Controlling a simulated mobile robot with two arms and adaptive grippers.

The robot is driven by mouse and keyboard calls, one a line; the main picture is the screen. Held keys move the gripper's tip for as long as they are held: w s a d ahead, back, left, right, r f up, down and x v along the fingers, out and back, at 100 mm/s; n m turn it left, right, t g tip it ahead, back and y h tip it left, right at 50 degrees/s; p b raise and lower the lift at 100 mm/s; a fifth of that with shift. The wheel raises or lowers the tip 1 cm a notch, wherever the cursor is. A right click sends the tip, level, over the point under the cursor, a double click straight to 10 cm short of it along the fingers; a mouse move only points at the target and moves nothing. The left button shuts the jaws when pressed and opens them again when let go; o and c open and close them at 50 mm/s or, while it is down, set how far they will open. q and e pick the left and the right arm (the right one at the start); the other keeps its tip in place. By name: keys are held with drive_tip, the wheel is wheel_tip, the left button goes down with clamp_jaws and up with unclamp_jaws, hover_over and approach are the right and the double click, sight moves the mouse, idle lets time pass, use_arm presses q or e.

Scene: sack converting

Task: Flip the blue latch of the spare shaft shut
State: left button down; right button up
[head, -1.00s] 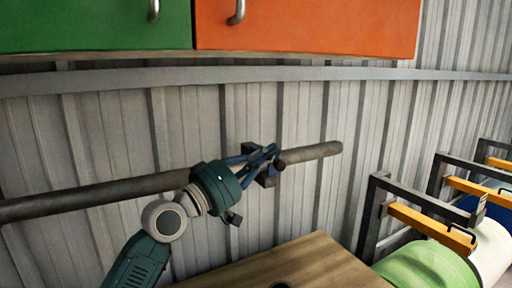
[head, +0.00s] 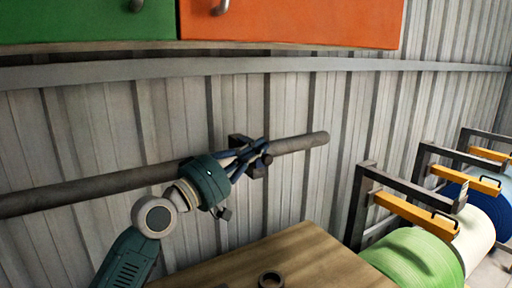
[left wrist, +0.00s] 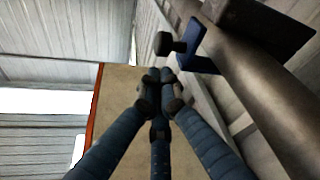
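The spare shaft (head: 100,190) is a long grey bar running along the corrugated wall, its free end at the right. A dark block (head: 238,141) sits on it by my left gripper. In the left wrist view the shaft (left wrist: 250,85) runs down the right side. The blue latch (left wrist: 204,47) is beside it, with a dark knob (left wrist: 163,44) sticking out to the left. My left gripper (head: 263,148) is in front of the shaft near the block. Its fingertips (left wrist: 160,86) are together, empty, a little below the knob in the wrist view. My right gripper is out of view.
Green (head: 80,20) and orange (head: 290,22) cabinets hang above the shaft. A wooden tabletop (head: 315,260) with a dark ring (head: 271,280) is below. At right, dark frames with yellow bars (head: 415,213) stand over green (head: 415,258), white and blue rolls.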

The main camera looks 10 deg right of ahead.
use_arm(q)
wheel_tip(320, 180, up, 4)
drive_tip(key=r+p, duration=0.1)
drive_tip(key=p, duration=0.2)
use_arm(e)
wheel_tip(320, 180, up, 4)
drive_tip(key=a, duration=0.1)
use_arm(q)
drive_tip(key=s+a+f+b, duration=0.3)
drive_tip(key=a+f+b, duration=0.1)
drive_tip(key=a, duration=0.4)
drive_tip(key=shift+s+a+f, duration=0.25)
drive_tip(key=shift+s+a, duration=0.1)
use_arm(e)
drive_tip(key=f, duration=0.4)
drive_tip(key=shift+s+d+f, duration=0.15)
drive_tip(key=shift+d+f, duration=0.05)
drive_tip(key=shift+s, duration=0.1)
